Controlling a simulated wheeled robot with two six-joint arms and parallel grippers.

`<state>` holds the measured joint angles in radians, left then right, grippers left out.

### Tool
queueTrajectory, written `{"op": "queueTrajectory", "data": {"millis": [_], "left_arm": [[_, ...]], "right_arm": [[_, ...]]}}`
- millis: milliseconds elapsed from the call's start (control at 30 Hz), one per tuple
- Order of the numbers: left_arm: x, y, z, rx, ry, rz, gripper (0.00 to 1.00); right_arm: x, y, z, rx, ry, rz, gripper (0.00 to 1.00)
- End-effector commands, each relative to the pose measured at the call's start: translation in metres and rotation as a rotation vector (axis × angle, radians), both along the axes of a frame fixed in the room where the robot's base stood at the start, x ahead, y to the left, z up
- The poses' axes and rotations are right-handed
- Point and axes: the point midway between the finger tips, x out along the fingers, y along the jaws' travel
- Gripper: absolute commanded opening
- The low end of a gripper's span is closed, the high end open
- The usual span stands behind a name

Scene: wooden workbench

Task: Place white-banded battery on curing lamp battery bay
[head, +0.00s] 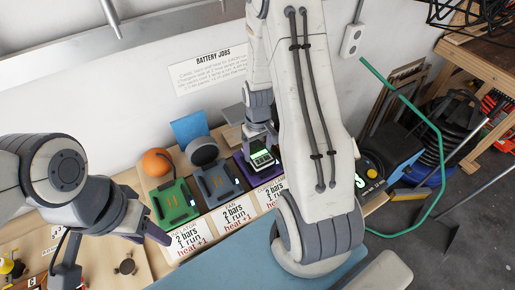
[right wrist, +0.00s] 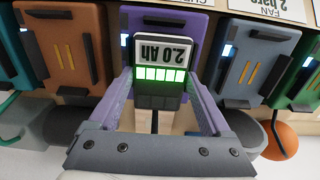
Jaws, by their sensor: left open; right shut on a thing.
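The battery (right wrist: 160,74) is dark, with a white band reading 2.0 Ah and several lit green bars. My right gripper (right wrist: 160,95) is shut on it, with a finger on each side. The battery also shows in the head view (head: 263,158) at the purple curing lamp bay (head: 241,167). The purple bay lies behind the battery in the right wrist view (right wrist: 190,22). I cannot tell whether the battery is fully seated or just above it. My left gripper (head: 112,250) is open and empty at the lower left, away from the bays.
A slate-blue fan bay (head: 218,186) and a green bay (head: 174,204) stand left of the purple one, with white cards in front. An orange ball-shaped part (head: 157,162) is behind the green bay. An orange-brown bay (right wrist: 68,50) neighbours the purple one in the wrist view.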

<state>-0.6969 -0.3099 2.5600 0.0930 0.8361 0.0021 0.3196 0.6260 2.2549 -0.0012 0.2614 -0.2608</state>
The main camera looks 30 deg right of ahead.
Motion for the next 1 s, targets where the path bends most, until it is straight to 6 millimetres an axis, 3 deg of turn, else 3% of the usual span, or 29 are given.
{"op": "queueTrajectory", "data": {"millis": [300,333,367,733,1000], "left_arm": [[0.0,0.0,-0.004,0.0,0.0,0.0,0.5],[0.0,0.0,-0.003,0.0,0.0,0.0,0.5],[0.0,0.0,-0.003,0.0,0.0,0.0,0.5],[0.0,0.0,-0.001,0.0,0.0,0.0,0.5],[0.0,0.0,-0.01,0.0,0.0,0.0,0.5]], "right_arm": [[0.001,0.0,-0.004,-0.001,-0.002,0.0,0.0],[0.0,0.0,-0.004,0.0,-0.001,0.0,0.86],[0.0,0.0,-0.003,0.0,-0.002,0.0,0.97],[0.001,0.0,0.004,-0.001,-0.004,0.0,1.0],[0.002,-0.001,0.049,-0.003,-0.01,0.0,1.0]]}}
